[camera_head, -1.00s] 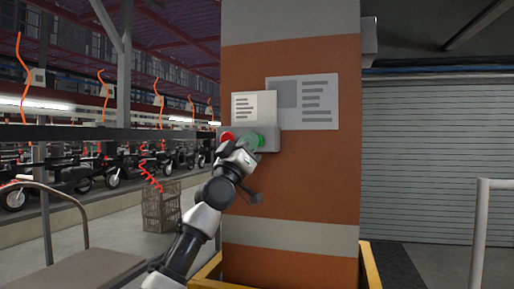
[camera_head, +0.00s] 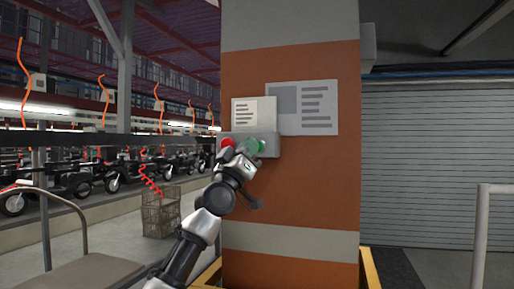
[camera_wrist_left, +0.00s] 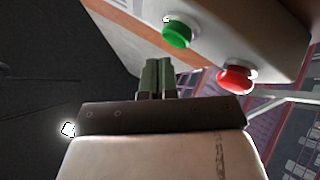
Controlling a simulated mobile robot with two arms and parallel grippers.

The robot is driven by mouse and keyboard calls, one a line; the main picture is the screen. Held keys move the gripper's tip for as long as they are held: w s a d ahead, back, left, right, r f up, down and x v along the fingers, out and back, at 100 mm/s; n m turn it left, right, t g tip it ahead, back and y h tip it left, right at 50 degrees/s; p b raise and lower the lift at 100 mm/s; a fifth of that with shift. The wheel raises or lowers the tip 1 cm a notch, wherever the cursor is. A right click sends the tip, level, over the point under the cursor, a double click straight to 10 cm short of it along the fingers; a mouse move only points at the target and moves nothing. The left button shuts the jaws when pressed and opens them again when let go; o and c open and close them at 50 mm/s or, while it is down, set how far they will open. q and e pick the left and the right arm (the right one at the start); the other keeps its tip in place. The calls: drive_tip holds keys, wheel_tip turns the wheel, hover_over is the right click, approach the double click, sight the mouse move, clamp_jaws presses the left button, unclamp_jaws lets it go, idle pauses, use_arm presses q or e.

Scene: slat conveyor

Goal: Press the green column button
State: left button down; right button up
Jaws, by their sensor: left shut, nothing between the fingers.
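The green button (camera_head: 254,146) is on the right part of a grey button box (camera_head: 270,140) on the orange and grey column (camera_head: 300,190). A red button (camera_head: 227,143) sits to its left. In the left wrist view the green button (camera_wrist_left: 178,34) and the red button (camera_wrist_left: 238,79) both show on the pale box (camera_wrist_left: 255,30). My left gripper (camera_head: 246,152) is at the box, in front of the green button's lower left. In the wrist view its fingers (camera_wrist_left: 157,72) are together and empty, with their tips just short of the green button. Contact cannot be made out. My right gripper is not in view.
A yellow guard (camera_head: 370,270) stands around the column's foot. A wire crate (camera_head: 161,215) and a cart (camera_head: 95,268) are at the left. A white rail (camera_head: 482,220) is at the right.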

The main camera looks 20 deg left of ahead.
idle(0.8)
use_arm(q)
drive_tip(key=shift+w+b, duration=0.45)
drive_tip(key=shift+b, duration=0.25)
